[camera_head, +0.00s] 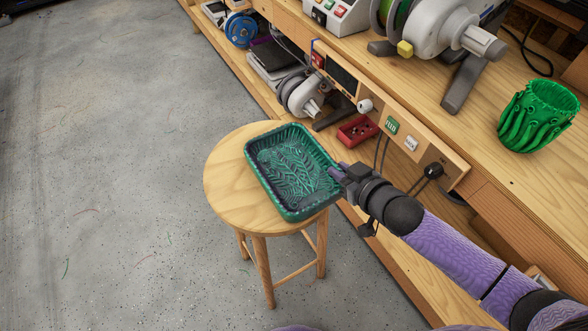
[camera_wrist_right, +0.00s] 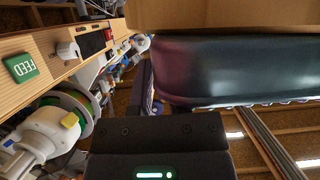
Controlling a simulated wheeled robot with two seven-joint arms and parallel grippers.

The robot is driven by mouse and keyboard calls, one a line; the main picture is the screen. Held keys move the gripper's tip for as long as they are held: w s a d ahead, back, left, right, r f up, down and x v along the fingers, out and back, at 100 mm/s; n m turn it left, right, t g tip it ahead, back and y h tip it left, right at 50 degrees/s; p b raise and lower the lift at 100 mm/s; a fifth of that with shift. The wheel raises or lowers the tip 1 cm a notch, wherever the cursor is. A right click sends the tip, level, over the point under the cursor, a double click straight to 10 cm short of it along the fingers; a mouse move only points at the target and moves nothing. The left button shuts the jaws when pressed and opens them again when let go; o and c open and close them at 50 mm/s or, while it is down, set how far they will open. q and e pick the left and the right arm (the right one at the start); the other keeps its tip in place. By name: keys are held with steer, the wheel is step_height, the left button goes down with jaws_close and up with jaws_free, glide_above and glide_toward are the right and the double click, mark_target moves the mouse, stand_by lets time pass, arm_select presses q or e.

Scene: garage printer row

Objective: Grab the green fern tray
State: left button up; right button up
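The green fern tray (camera_head: 288,212), a dark teal rectangular tray with a raised leaf pattern, is over the round wooden stool's top (camera_head: 222,182). Its right end reaches the stool's edge. My right gripper (camera_head: 339,173) comes in from the right, with its fingertips at the tray's right rim. In the right wrist view the tray's dark wall (camera_wrist_right: 235,70) is close in front of the gripper, with one finger (camera_wrist_right: 146,85) beside it. The other finger is hard to make out, so I cannot tell whether they are closed on the rim. My left gripper is not in view.
A wooden workbench (camera_head: 480,125) runs along the right, holding a green tentacled pot (camera_head: 538,115) and a spool machine (camera_head: 440,30). A red box (camera_head: 357,131) sits on the lower shelf behind the stool. The concrete floor (camera_head: 100,200) at left is clear.

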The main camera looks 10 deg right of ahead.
jaws_close()
